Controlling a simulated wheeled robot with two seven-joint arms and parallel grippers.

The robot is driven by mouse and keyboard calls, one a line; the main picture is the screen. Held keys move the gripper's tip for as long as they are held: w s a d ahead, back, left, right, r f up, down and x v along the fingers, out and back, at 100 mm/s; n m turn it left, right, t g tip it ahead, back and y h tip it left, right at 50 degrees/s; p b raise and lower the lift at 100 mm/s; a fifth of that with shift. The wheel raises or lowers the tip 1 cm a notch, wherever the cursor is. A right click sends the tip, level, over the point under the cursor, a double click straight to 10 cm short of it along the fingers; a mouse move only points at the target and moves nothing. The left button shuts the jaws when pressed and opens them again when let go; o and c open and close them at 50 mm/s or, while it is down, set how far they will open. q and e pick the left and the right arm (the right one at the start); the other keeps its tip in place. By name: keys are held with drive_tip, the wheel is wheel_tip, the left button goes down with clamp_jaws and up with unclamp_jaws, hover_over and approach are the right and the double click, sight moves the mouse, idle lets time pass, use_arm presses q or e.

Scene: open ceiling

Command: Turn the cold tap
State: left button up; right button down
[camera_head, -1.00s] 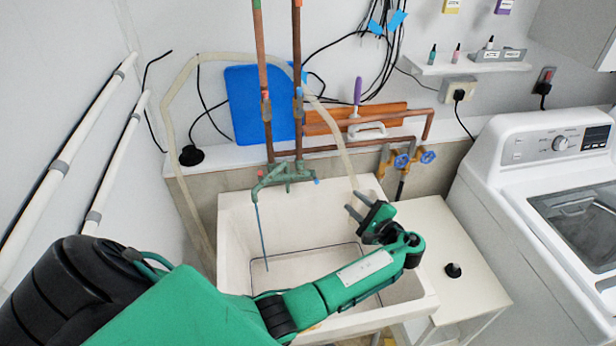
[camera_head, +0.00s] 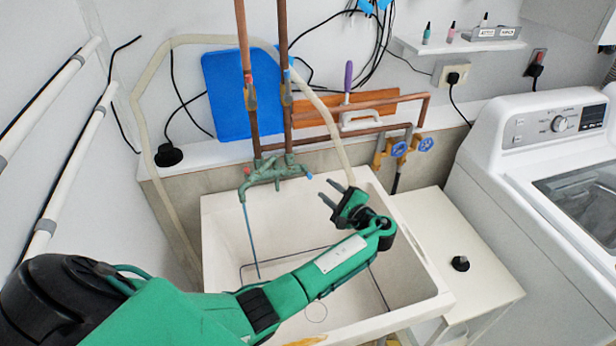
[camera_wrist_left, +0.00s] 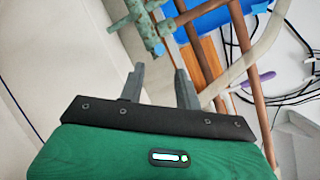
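The green mixer tap (camera_head: 278,172) is mounted on two copper pipes over the white sink (camera_head: 440,303). Its right end carries a blue-marked cap (camera_head: 309,174), and its left end a red mark (camera_head: 247,170). A thin spout hangs into the sink. My left gripper (camera_head: 326,190) is open and empty, a little right of the blue-marked end and apart from it. In the left wrist view the left gripper's two fingers (camera_wrist_left: 160,72) stand apart, with the green tap (camera_wrist_left: 145,25) beyond them. My right gripper is not in view.
A pale hose (camera_head: 338,140) runs down behind my gripper to the sink. Two blue-handled valves (camera_head: 410,147) are on the wall to the right. A blue board (camera_head: 230,100) stands behind the pipes. A white side table (camera_head: 440,235) and a washing machine (camera_head: 540,170) are right.

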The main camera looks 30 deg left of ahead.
sight(308, 173)
use_arm(q)
drive_tip(key=b+x, duration=0.1)
drive_tip(key=x, duration=0.7)
drive_tip(key=shift+a+f+b, duration=0.25)
drive_tip(key=shift+b, duration=0.1)
drive_tip(key=shift+w+a+r, duration=0.1)
drive_tip(key=shift+w+a, duration=0.15)
drive_tip(key=shift+a, duration=0.45)
drive_tip(key=shift+c, duration=0.4)
clamp_jaws()
